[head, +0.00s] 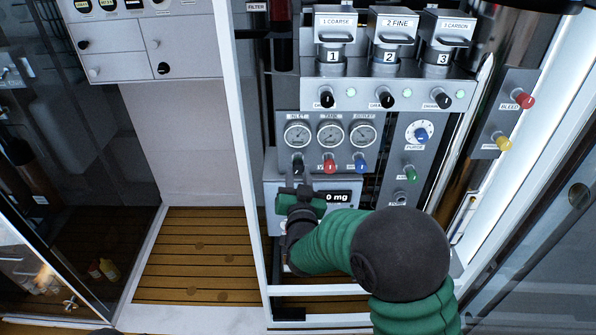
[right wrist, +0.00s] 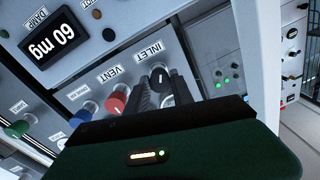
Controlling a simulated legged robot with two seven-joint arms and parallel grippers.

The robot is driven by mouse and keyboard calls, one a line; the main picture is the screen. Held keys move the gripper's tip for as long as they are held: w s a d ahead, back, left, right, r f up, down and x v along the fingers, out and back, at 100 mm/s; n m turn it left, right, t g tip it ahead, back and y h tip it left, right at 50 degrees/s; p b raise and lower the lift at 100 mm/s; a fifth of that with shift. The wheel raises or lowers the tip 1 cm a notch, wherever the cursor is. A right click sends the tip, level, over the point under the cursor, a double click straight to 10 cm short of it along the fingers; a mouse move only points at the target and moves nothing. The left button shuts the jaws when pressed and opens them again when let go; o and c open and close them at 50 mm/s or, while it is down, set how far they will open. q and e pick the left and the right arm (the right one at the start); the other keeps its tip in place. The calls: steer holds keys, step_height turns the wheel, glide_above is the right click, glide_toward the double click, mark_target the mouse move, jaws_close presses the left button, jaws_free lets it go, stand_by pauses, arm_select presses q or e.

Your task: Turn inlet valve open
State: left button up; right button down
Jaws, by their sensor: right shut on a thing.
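The inlet valve (head: 297,164) is a black knob with a white mark, below the leftmost gauge on the grey fill panel. In the right wrist view the inlet knob (right wrist: 161,80) sits between the two dark fingers, beside its INLET label. My right gripper (head: 298,186) reaches up to it from below, its green arm covering the lower panel. The fingers (right wrist: 162,88) are shut on the knob from both sides. The knob's exact turn angle is hard to read. My left gripper is not in view.
A red vent knob (head: 329,167) and a blue knob (head: 360,166) stand close to the right of the inlet knob. A dark display (head: 338,197) sits just below. A white frame post (head: 245,150) stands left of the panel.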

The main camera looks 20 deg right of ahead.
steer(key=n, duration=0.1)
steer(key=n+p, duration=0.1)
steer(key=n, duration=0.1)
steer(key=n+p, duration=0.1)
steer(key=shift+s+a+f+n, duration=0.1)
steer(key=shift+f+n, duration=0.2)
steer(key=shift+n, duration=0.1)
steer(key=n+p, duration=0.2)
steer(key=n, duration=0.1)
steer(key=shift+n+g, duration=0.3)
steer(key=n+p, duration=0.3)
steer(key=n, duration=0.1)
steer(key=shift+r, duration=0.15)
steer(key=shift+n+p, duration=1.25)
steer(key=shift+n, duration=0.85)
steer(key=c, duration=1.1)
jaws_free()
steer(key=shift+r, duration=0.1)
